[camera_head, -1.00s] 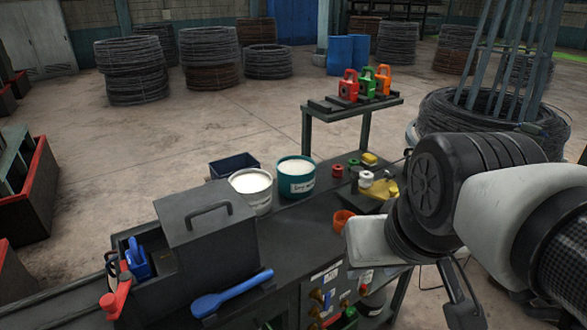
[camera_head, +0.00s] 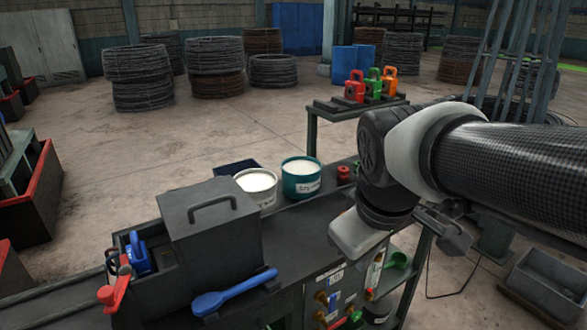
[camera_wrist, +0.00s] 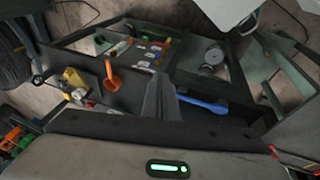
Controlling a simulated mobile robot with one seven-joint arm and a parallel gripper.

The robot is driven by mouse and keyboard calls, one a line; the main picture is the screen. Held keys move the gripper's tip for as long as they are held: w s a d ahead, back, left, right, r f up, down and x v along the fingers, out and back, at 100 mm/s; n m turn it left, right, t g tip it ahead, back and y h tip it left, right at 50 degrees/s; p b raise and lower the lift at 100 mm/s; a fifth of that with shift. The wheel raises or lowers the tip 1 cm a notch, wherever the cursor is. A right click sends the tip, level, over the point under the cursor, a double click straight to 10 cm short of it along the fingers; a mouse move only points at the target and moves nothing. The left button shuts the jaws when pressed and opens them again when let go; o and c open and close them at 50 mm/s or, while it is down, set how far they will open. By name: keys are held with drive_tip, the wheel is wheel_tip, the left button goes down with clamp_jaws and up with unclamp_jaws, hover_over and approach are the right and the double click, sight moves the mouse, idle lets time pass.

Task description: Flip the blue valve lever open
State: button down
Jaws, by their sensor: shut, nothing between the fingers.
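A small blue lever (camera_head: 335,299) shows on the front panel of the dark bench in the head view, among brass fittings and white labels. Its exact position is too small to tell. The panel's coloured levers and labels (camera_wrist: 147,50) also show small in the wrist view, near the top. My gripper (camera_wrist: 161,82) is shut and empty in the wrist view, with its fingers pointing toward the bench and apart from the panel levers. In the head view my wrist hangs over the right end of the bench, and my fingers are hard to make out there.
A blue scoop (camera_head: 234,293) lies along the bench front, left of the panel. A lidded dark box (camera_head: 210,228), a white tub (camera_head: 257,188) and a teal tub (camera_head: 301,178) stand on the bench. An orange scoop (camera_wrist: 112,78) is near my fingers in the wrist view.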

drive_tip(key=w+a+f+n+g+b, duration=0.1)
drive_tip(key=w+a+f+n+b, duration=0.1)
drive_tip(key=f+n, duration=0.4)
drive_tip(key=w+a+f+n+g+h+b, duration=0.1)
drive_tip(key=w+a+f+n+b, duration=0.2)
drive_tip(key=w+f, duration=0.4)
drive_tip(key=w+a+f+n+b, duration=0.3)
drive_tip(key=w+f+n+b, duration=0.1)
drive_tip(key=f+n, duration=0.4)
wheel_tip(320, 180, down, 2)
drive_tip(key=shift+w+f+n+g+h+b, duration=0.2)
drive_tip(key=shift+w+n+g+h+b, duration=0.1)
drive_tip(key=shift+w+g+b, duration=0.1)
drive_tip(key=shift+d, duration=0.1)
drive_tip(key=w+d+f+b, duration=0.3)
drive_tip(key=d+f, duration=0.2)
drive_tip(key=f, duration=0.4)
drive_tip(key=shift+d+f, duration=0.3)
drive_tip(key=shift+f, duration=0.05)
drive_tip(key=shift+r+p, duration=0.15)
drive_tip(key=shift+p, duration=0.2)
